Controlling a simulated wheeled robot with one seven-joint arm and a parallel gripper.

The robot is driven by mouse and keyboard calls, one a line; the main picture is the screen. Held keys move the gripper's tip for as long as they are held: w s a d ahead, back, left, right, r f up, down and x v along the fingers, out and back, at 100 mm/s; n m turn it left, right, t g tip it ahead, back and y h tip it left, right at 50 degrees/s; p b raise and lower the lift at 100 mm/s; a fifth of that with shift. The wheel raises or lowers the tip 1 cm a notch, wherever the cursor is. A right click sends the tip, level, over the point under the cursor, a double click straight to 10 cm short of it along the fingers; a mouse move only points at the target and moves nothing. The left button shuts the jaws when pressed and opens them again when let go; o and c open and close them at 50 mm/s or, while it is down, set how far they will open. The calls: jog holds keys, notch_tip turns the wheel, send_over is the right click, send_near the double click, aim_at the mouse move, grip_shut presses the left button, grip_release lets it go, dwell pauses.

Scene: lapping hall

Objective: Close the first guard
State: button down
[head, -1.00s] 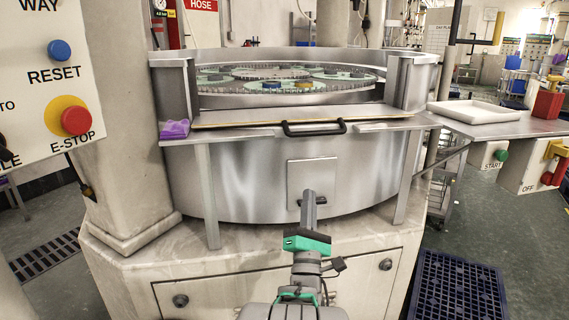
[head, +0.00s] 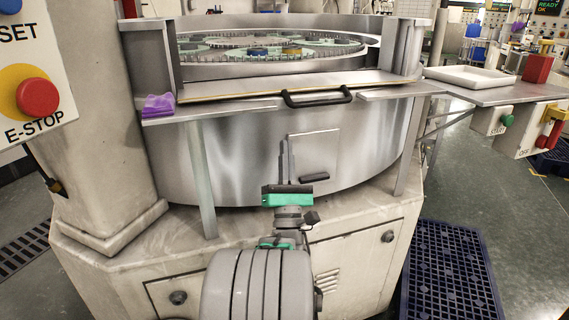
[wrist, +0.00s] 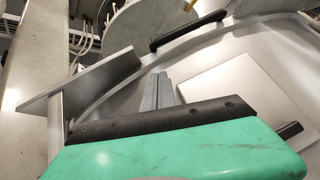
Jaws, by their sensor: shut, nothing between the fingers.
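The guard (head: 235,88) is a metal panel lying nearly flat across the front opening of the round lapping machine, between two upright posts. Its black bar handle (head: 317,96) sticks out at the front edge. The opening above it is uncovered and the toothed carriers show inside. My gripper (head: 284,150) has its fingers together, empty, pointing up in front of the drum, below and left of the handle. In the wrist view the handle (wrist: 188,31) is beyond the closed fingers (wrist: 157,90), apart from them.
A white tray (head: 470,77) and red block (head: 537,68) sit on the right shelf. A square plate (head: 314,155) is on the drum.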

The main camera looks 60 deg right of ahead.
jog(key=p+x, duration=0.1)
jog(key=x, duration=0.3)
jog(key=shift+r, duration=0.2)
jog(key=shift+s+d+r+p, duration=0.1)
jog(key=shift+s+r+p, duration=0.2)
jog(key=shift+r+p, duration=0.35)
jog(key=shift+s+r+p, duration=0.3)
jog(key=shift+r+p, duration=0.05)
jog(key=shift+r, duration=0.6)
